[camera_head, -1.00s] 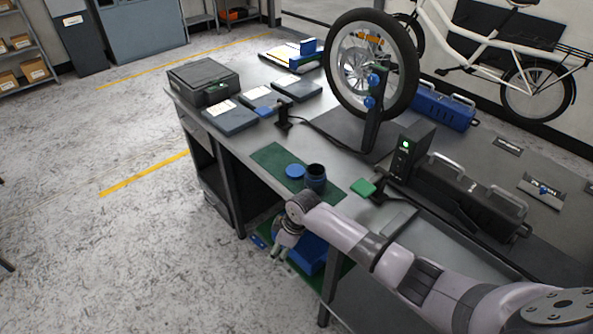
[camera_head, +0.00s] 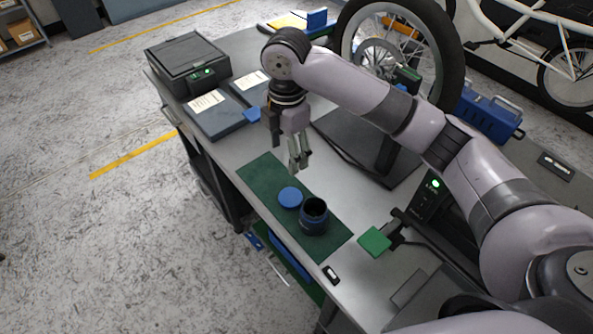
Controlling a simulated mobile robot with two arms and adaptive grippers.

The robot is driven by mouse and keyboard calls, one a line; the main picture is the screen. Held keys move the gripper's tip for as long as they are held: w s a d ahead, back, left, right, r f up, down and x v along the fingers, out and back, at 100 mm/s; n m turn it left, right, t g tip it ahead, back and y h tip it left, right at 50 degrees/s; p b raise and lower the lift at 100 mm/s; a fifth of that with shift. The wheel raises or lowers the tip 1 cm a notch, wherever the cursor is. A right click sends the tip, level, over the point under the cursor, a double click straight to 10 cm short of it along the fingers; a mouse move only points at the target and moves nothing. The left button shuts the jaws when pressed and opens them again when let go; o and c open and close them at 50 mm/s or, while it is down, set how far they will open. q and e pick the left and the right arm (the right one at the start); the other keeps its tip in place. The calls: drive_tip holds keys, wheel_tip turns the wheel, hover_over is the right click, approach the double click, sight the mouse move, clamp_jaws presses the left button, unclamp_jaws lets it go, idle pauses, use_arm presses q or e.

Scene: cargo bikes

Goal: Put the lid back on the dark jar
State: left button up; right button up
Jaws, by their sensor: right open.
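The dark jar (camera_head: 314,221) stands upright and open on a green mat (camera_head: 262,181) on the workbench. Its blue round lid (camera_head: 290,197) lies on the mat beside it, to the left and a little farther from me. My right gripper (camera_head: 298,166) points down above the mat, beyond the lid, open and empty. It looks apart from both lid and jar. My left gripper is not in view.
A small green pad (camera_head: 374,241) sits right of the mat. Dark flat cases (camera_head: 215,114) and a black box (camera_head: 188,62) lie at the back left. A wheel on a stand (camera_head: 398,50) rises behind my right arm. A blue toolbox (camera_head: 490,114) stands at the right.

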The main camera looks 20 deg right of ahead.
drive_tip(key=r, duration=0.1)
drive_tip(key=p, duration=0.2)
hover_over(290, 197)
wheel_tip(290, 197, down, 11)
drive_tip(key=shift+s+a+r, duration=0.1)
drive_tip(key=shift+s+r, duration=0.05)
drive_tip(key=shift+f, duration=0.45)
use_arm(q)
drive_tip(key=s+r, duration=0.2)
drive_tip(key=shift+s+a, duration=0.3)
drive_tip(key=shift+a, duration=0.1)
use_arm(e)
wheel_tip(290, 197, down, 5)
drive_tip(key=shift+r+p, duration=0.15)
drive_tip(key=shift+p, duration=0.85)
drive_tip(key=shift+w+f, duration=0.2)
drive_tip(key=shift+f, duration=0.05)
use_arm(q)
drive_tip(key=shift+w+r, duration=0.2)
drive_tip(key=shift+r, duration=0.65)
